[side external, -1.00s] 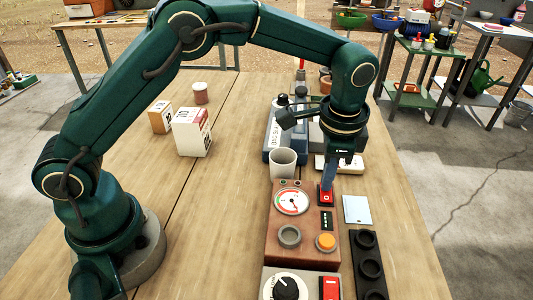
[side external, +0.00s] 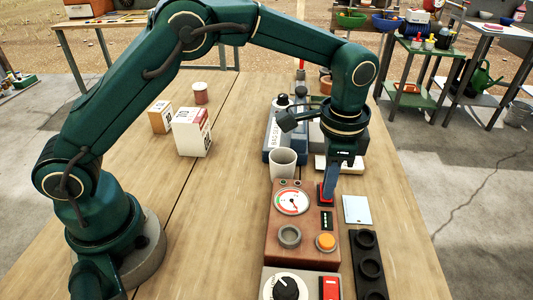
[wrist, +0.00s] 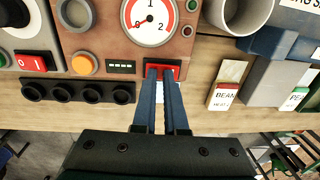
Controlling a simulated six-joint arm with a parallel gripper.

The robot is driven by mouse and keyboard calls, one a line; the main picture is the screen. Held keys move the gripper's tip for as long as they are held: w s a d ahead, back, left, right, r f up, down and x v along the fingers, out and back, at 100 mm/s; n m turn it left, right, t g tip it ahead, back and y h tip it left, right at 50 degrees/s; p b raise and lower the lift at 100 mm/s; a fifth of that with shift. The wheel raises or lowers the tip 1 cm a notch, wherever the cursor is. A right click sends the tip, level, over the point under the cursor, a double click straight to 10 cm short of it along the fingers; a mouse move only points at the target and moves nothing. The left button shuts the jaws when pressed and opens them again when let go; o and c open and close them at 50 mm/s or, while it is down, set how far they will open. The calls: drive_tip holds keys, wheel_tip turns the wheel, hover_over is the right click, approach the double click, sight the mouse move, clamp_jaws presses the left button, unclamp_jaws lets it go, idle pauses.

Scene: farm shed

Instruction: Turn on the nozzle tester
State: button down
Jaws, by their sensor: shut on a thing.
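The brown box with a round pressure gauge (side external: 292,202), which looks like the nozzle tester (side external: 300,250), stands on the bench. It also carries an orange button (side external: 326,242), a grey knob (side external: 289,236) and a small dark panel with green lights (side external: 326,220). Its red rocker switch (side external: 320,193) is at the far right corner, mostly hidden by my gripper (side external: 328,198). In the wrist view, the blue fingers of my gripper (wrist: 161,72) are close together at the red switch (wrist: 161,67), with red showing between and beside them. The switch's position is hidden.
A white cup (side external: 282,163) stands right behind the box. A bag sealer (side external: 272,142) is farther back. A black holder with round cups (side external: 368,265) and a pale card (side external: 356,209) lie to the right. Another device with a dial (side external: 289,287) is in front. The left bench is mostly clear.

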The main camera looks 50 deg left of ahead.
sight(321, 197)
drive_tip(key=shift+s+f, duration=0.25)
drive_tip(key=shift+f, duration=0.05)
drive_tip(key=shift+w+d+r, duration=0.1)
drive_tip(key=shift+d+r, duration=0.05)
drive_tip(key=shift+r, duration=2.7)
drive_tip(key=shift+s, duration=0.2)
wheel_tip(321, 197, up, 9)
drive_tip(key=t+y, duration=0.1)
drive_tip(key=shift+s+d, duration=0.3)
drive_tip(key=shift+d, duration=0.1)
drive_tip(key=shift+f, duration=0.2)
